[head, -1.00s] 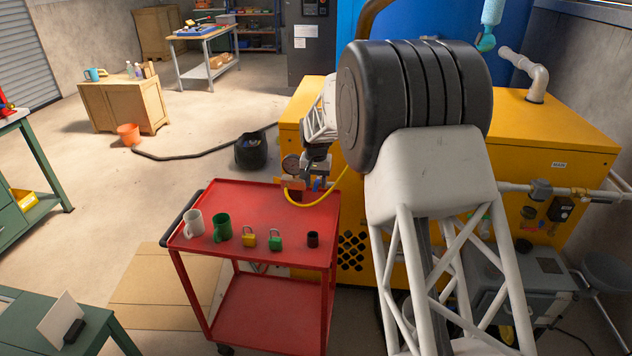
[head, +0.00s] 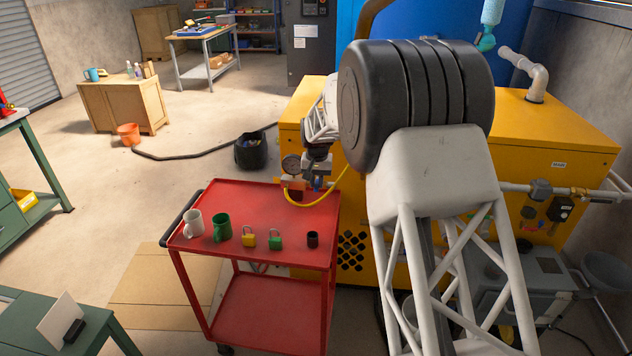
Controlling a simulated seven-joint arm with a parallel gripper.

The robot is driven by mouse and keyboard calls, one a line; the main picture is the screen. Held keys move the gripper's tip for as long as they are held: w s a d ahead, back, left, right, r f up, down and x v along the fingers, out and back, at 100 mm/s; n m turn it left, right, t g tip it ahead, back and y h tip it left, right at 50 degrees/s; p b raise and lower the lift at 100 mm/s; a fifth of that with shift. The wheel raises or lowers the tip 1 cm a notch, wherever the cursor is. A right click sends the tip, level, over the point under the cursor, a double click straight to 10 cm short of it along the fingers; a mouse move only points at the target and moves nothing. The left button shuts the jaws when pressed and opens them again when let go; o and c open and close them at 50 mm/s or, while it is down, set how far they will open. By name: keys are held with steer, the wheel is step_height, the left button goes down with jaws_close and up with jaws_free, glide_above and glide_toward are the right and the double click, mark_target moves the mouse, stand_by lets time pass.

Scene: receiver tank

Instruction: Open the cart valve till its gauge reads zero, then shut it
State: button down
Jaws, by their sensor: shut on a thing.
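The red cart (head: 205,251) stands in the middle foreground. At its far right corner is a small fitting with a round dial gauge (head: 291,164) and a yellow hose (head: 303,203). The needle is too small to read. My gripper (head: 317,178) reaches down at this fitting, just right of the gauge, and is shut on the cart valve's handle. The handle and fingertips are mostly hidden and small, so how far the valve is turned cannot be told.
On the cart top are a white mug (head: 193,223), a green mug (head: 222,228), a yellow padlock (head: 249,237), a green padlock (head: 275,239) and a dark cup (head: 313,240). The yellow machine (head: 590,135) stands close behind and right.

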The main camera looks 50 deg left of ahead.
steer(key=w+d+n, duration=0.1)
steer(key=w+n, duration=0.5)
steer(key=n, duration=0.6)
steer(key=shift+w+d+n, duration=0.15)
steer(key=shift+w+n, duration=0.1)
steer(key=shift+n, duration=0.15)
stand_by(0.3)
steer(key=c, duration=1.1)
jaws_free()
steer(key=shift+o, duration=0.2)
steer(key=shift+r, duration=0.1)
step_height(320, 180, up, 8)
